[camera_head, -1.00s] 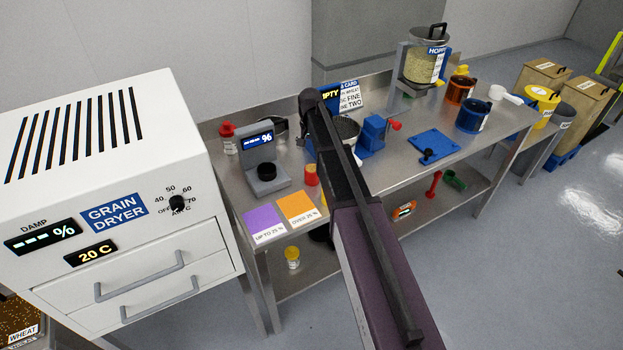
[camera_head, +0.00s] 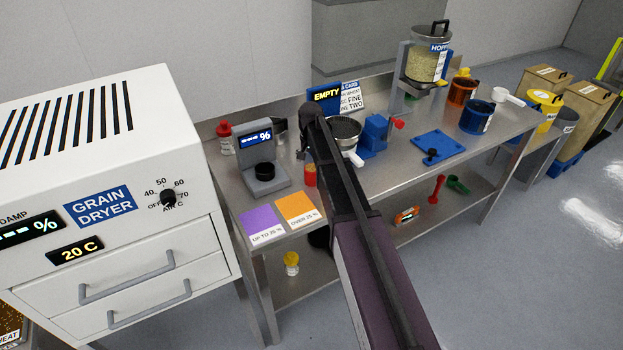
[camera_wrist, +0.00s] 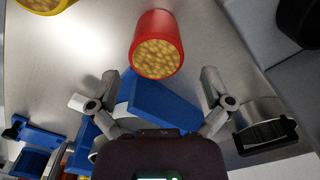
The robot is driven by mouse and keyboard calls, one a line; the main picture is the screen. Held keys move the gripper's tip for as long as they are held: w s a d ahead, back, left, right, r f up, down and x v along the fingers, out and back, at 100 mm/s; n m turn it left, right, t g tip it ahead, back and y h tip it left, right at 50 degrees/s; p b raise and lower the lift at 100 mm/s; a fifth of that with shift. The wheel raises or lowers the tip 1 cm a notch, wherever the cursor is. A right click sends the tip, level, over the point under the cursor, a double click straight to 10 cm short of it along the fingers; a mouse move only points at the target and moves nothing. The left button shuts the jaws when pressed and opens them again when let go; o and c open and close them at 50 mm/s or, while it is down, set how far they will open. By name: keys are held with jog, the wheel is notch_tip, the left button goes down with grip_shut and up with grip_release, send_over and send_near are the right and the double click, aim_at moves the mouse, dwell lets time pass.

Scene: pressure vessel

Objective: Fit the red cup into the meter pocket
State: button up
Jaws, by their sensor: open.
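The red cup (camera_head: 310,176) stands upright on the steel bench, just right of the grey meter (camera_head: 281,180). The meter has a lit display and a round black pocket (camera_head: 265,170) on its base. In the wrist view the red cup (camera_wrist: 160,25) is full of pale yellow grain. My gripper (camera_wrist: 161,82) is open and empty there, its fingers spread to either side below the cup, which lies ahead of the gap between them. In the head view my arm hides most of the gripper.
A yellow cup (camera_wrist: 45,5) is at the wrist view's upper left. A metal can with a black handle (camera_wrist: 265,125) lies close to the right finger. A blue block (camera_wrist: 160,103) shows between the fingers. Purple (camera_head: 261,225) and orange (camera_head: 297,208) mats lie at the bench's front.

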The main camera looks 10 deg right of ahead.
aim_at(312, 168)
jog(key=shift+f, duration=0.1)
dwell(0.3)
jog(key=shift+d+f+b, duration=0.2)
jog(key=shift+f+b, duration=2.35)
jog(key=shift+b, duration=0.05)
jog(key=c, duration=1)
jog(key=shift+r, duration=0.2)
jog(key=shift+c, duration=0.2)
notch_tip(312, 168, up, 10)
jog(key=p, duration=1)
jog(key=shift+f, duration=0.15)
